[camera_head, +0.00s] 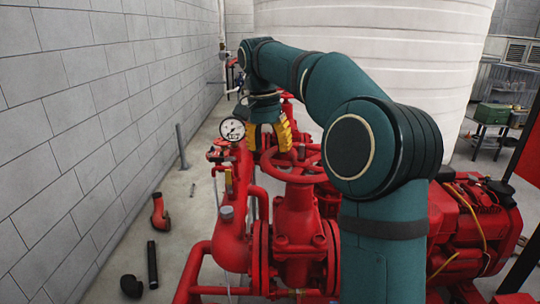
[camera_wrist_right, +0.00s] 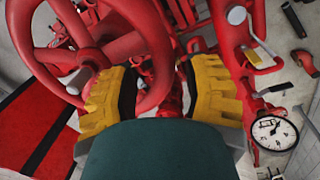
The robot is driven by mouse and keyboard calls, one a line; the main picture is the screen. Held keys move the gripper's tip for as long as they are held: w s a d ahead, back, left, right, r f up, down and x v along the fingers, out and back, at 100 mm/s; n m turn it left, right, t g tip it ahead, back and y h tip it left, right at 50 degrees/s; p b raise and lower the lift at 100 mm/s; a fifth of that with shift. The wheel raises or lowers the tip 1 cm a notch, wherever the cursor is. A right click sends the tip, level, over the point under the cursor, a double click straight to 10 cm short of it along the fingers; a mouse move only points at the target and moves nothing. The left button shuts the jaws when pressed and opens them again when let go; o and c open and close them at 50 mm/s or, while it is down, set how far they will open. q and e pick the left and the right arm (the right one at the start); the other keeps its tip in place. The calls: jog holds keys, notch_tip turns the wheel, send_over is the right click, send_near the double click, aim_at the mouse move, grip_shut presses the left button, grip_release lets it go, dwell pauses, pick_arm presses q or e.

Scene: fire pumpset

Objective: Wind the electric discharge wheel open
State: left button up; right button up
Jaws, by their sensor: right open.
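A red handwheel (camera_head: 283,175) sits on top of a red valve (camera_head: 296,215) in the middle of the head view. I take it for the discharge wheel, but no label shows. In the right wrist view a large red wheel (camera_wrist_right: 158,50) with spokes fills the upper left. My right gripper (camera_head: 272,138) points down just beyond the wheel in the head view. My left gripper is out of view.
A pressure gauge (camera_head: 232,129) stands left of the gripper and shows in the wrist view (camera_wrist_right: 273,133). A red engine (camera_head: 470,225) stands at right. A grey block wall (camera_head: 90,110) runs along the left. Loose pipe parts, including a red elbow (camera_head: 159,213), lie on the floor.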

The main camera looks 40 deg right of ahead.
jog(key=shift+f, duration=0.55)
jog(key=shift+s, duration=0.1)
grip_shut()
jog(key=shift+a, duration=0.1)
